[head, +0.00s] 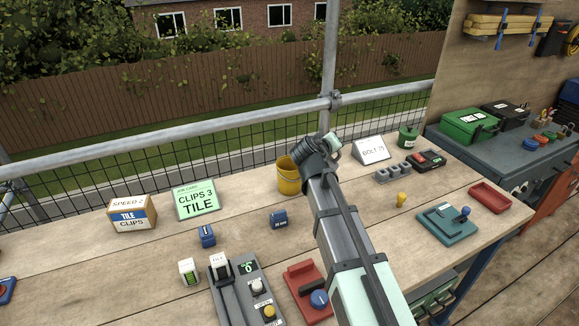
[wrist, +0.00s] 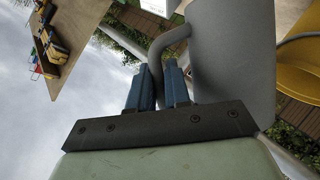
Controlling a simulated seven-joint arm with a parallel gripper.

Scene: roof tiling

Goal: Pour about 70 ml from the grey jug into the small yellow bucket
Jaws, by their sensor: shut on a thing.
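The yellow bucket (head: 288,180) stands upright on the wooden bench, just left of the end of my arm in the head view. Part of it shows at the right edge of the wrist view (wrist: 302,72). The grey jug (wrist: 232,55) fills the upper right of the wrist view, close beside the bucket in that picture. My gripper (wrist: 156,72) is shut on the jug's handle, with its blue fingers on either side of it. In the head view my arm's end hides most or all of the jug. Its contents and exact tilt cannot be told.
Green (head: 198,201) and white (head: 371,150) sign cards, a clips box (head: 132,213) and small blue blocks stand on the bench. A railing (head: 180,143) runs behind.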

